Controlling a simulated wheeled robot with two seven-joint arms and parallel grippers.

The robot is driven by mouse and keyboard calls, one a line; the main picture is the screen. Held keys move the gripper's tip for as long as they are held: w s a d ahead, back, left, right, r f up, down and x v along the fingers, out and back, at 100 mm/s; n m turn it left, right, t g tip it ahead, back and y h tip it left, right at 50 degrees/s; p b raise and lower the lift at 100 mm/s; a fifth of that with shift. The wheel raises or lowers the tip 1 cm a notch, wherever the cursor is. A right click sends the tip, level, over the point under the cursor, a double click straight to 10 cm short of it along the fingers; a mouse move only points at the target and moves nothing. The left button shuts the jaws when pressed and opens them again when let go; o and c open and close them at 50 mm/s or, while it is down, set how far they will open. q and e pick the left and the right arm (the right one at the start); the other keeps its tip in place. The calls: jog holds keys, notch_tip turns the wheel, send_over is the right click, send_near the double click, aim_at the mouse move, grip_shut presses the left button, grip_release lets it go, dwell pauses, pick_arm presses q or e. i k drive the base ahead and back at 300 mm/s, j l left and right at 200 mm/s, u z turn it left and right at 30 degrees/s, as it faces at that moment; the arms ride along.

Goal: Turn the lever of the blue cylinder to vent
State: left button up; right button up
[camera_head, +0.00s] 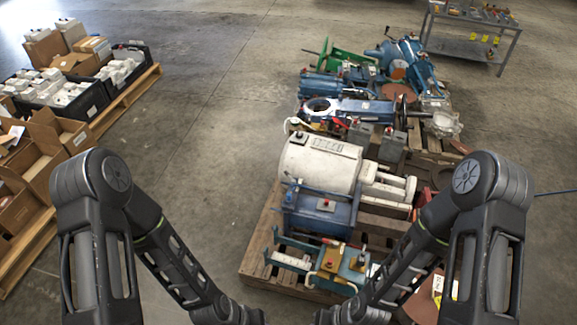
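Several blue machines sit on the pallet in front of me. A long blue cylinder-like unit (350,108) with a round end lies across the middle of the lot. A shorter blue cylinder-shaped unit (322,85) lies just behind it. A blue boxy unit (318,212) stands nearer to me. I cannot tell which one is the task's blue cylinder, and no vent lever can be made out at this size. My two forearms reach down to the bottom edge, and both grippers are outside the picture.
A large white cylinder (318,162) lies between the blue units. A teal unit (345,265) sits at the wooden pallet's (258,262) near end. Black crates (85,100) and cardboard boxes stand on pallets at left. A metal cart (470,45) stands at back right. Open floor (200,100) lies between.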

aim_at(293, 180)
jog(key=i+j, duration=0.95)
jog(key=i, duration=0.2)
jog(key=z, duration=1.85)
